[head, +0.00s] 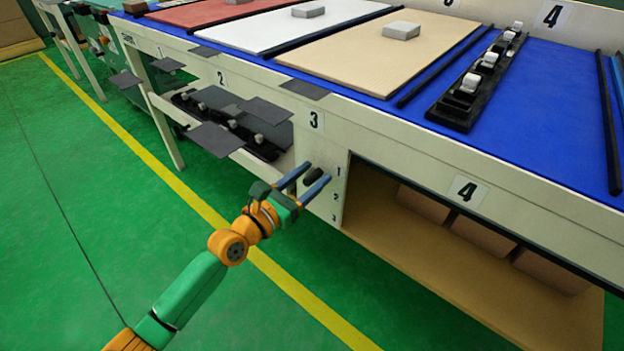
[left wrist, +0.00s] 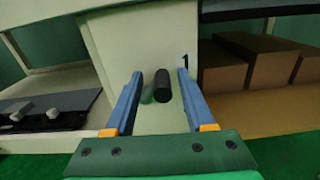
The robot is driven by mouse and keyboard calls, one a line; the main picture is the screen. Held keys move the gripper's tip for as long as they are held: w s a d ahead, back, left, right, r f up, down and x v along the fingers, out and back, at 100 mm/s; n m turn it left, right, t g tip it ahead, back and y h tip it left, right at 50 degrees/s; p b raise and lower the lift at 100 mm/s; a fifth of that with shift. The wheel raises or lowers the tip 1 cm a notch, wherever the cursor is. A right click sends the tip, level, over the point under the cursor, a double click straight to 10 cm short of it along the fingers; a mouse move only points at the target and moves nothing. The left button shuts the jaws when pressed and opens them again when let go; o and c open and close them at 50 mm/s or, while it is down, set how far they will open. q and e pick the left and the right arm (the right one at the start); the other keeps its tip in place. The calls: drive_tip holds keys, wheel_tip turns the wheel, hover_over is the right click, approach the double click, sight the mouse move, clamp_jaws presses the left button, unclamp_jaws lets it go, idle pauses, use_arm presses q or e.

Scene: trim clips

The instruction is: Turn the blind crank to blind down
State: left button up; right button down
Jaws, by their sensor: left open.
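The blind crank shows as a black knob (head: 313,175) on the pale table-leg panel (head: 338,172), beside the marks 1, 2 and 3. In the left wrist view the black knob (left wrist: 162,86) stands out from the panel, between the blue fingers. My left gripper (head: 316,171) is open, with its fingers one to each side of the knob; I cannot tell if either touches it. The opening (head: 400,240) right of the panel is uncovered, with a dark strip along its top edge. My right gripper is not in view.
Cardboard boxes (head: 485,238) sit in the opening under the table. Dark grey plates (head: 215,138) jut out from the table's front at left, above a shelf with black trays (head: 265,150). The green floor (head: 90,200) in front is clear.

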use_arm(q)
drive_tip(key=shift+w+d, duration=0.15)
clamp_jaws()
drive_tip(key=shift+f, duration=0.1)
